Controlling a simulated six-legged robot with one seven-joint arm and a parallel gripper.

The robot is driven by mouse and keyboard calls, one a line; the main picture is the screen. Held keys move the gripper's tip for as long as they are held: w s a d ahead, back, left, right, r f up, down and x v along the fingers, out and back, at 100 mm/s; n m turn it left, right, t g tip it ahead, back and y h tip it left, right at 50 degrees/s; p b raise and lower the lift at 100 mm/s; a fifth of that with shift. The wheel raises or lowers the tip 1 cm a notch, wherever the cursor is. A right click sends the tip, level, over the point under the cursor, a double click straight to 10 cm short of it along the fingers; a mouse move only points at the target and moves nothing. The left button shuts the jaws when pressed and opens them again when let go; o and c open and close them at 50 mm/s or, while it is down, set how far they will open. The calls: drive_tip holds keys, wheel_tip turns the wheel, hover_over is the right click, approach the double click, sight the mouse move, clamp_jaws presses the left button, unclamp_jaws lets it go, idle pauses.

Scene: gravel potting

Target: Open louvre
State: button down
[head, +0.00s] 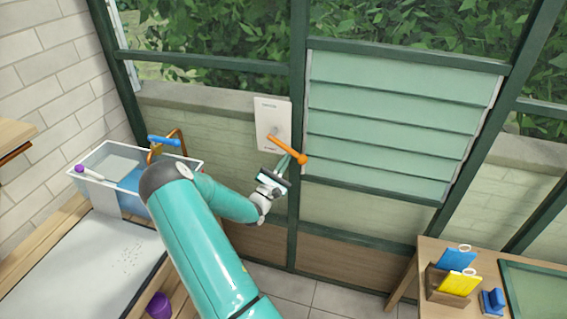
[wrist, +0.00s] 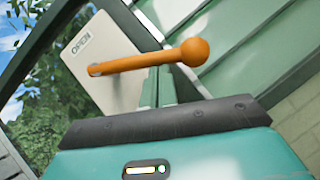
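The louvre (head: 385,120) is a window panel of several pale green slats, lying flat and closed-looking in its dark green frame. Left of it, on the post, is a white plate (head: 266,112) with an orange lever (head: 288,149) pointing down and right. In the wrist view the lever (wrist: 150,62) ends in a round knob, and the plate (wrist: 105,50) reads "OPEN". My gripper (head: 289,158) is at the lever, its slim fingers together. In the wrist view the lever hides the fingertips (wrist: 158,75); I cannot tell whether they touch it.
A purple pot (head: 159,306) is below. A wooden table (head: 430,255) with blue and yellow items stands at lower right. Floor between is clear.

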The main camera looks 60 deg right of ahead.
drive_tip(key=s+r+n+t, duration=0.3)
drive_tip(key=r+n+t, duration=0.6)
drive_tip(key=n, duration=0.4)
drive_tip(key=shift+d+r+n+t, duration=0.3)
drive_tip(key=shift+t, duration=0.3)
drive_tip(key=shift+r, duration=0.2)
drive_tip(key=shift+f, duration=0.1)
